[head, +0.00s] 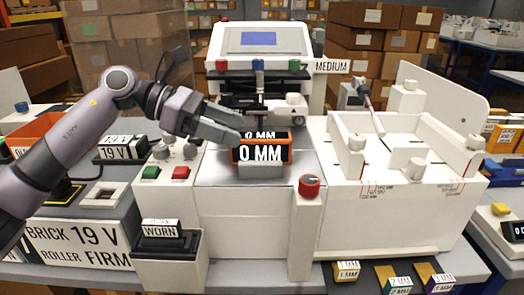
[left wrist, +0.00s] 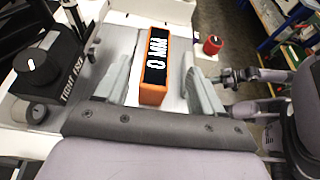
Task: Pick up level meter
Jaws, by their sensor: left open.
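The level meter (head: 262,149) is a small orange-framed block with a black face reading "0 MM". It stands on the pale bed of the machine, at the middle of the head view. In the left wrist view the level meter (left wrist: 155,66) sits between the two grey fingers of my left gripper. My left gripper (head: 232,127) is open, with its fingers at the meter's upper left in the head view. Whether a finger touches it, I cannot tell. Grey arm parts, seemingly of my right arm, show at the right of the left wrist view.
A red knob (head: 309,186) stands on a post right of the meter. Green (head: 151,172) and red (head: 181,172) buttons are on the left. A white carriage (head: 291,108) is behind. A walled white tray (head: 385,205) fills the right.

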